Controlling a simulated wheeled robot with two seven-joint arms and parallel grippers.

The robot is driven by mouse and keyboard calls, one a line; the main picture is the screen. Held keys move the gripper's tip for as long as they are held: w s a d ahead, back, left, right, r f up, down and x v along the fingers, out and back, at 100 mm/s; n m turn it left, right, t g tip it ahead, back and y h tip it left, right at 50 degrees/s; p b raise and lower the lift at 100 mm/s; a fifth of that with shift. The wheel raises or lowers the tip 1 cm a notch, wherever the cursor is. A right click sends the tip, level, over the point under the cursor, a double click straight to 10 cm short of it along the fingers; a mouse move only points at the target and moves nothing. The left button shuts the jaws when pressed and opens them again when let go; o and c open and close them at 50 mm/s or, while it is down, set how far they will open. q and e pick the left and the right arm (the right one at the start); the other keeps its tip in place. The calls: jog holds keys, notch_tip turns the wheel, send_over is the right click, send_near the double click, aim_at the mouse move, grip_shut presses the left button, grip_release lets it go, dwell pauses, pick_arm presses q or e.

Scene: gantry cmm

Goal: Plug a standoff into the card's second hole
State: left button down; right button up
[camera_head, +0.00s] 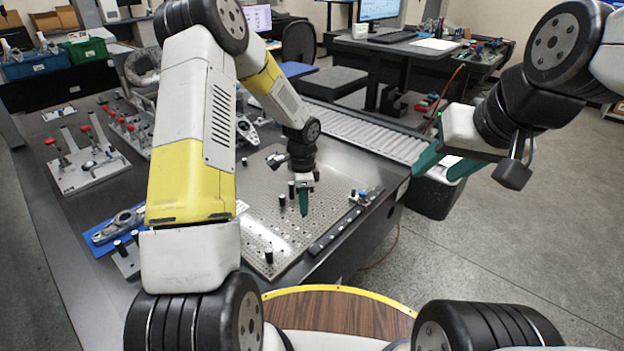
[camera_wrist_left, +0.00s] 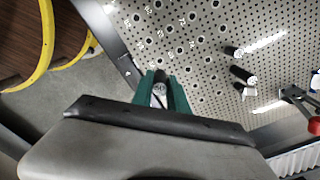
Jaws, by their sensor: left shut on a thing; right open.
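A perforated metal plate (camera_head: 262,212) lies on the dark table; in the left wrist view its face (camera_wrist_left: 210,65) has small holes and several larger holes with faint markings. My left gripper (camera_head: 304,203) hangs over the plate, fingers down. My right gripper (camera_head: 440,160) is open and empty, right of the table.
A black rail (camera_head: 335,228) runs along the plate's right edge. Red-knobbed clamp fixtures (camera_head: 85,165) and a blue tray (camera_head: 112,232) with a metal part lie left. A roller conveyor (camera_head: 365,130) runs behind.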

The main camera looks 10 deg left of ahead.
pick_arm(q)
jog(key=shift+f, duration=3.35)
jog(key=shift+a, duration=0.15)
jog(key=shift+f, duration=0.85)
jog(key=c, duration=1.2)
grip_release()
jog(key=shift+r, duration=0.1)
notch_tip(320, 180, up, 8)
jog(key=shift+f, duration=0.2)
